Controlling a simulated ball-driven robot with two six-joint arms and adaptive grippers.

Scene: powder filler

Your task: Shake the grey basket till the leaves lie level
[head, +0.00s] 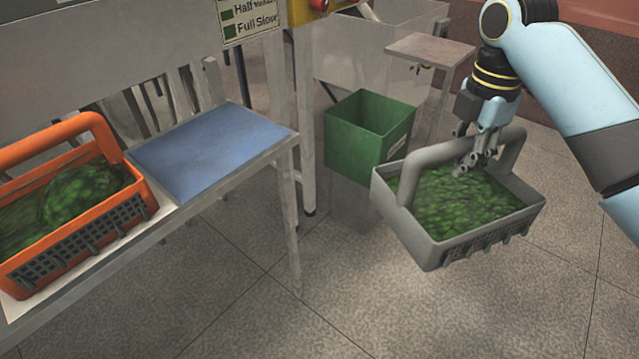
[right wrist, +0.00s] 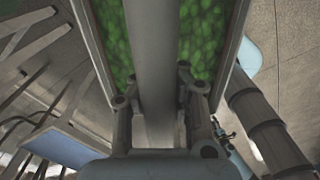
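The grey basket (head: 487,236) hangs in the air over the floor at the right of the head view, slightly tilted in the picture. Green leaves (head: 452,199) fill it in a layer that looks fairly even. My right gripper (head: 472,163) is at the basket's arched handle. In the right wrist view, its fingers (right wrist: 158,95) stand on both sides of the grey handle (right wrist: 154,50), closed around it, with leaves (right wrist: 115,45) on either side. My left gripper is not in view.
An orange basket (head: 95,232) with heaped leaves stands on the left table, beside a blue mat (head: 212,150). A green bin (head: 362,132) stands behind the grey basket, close to it in the picture. A small shelf (head: 430,49) is behind. Open floor lies in front.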

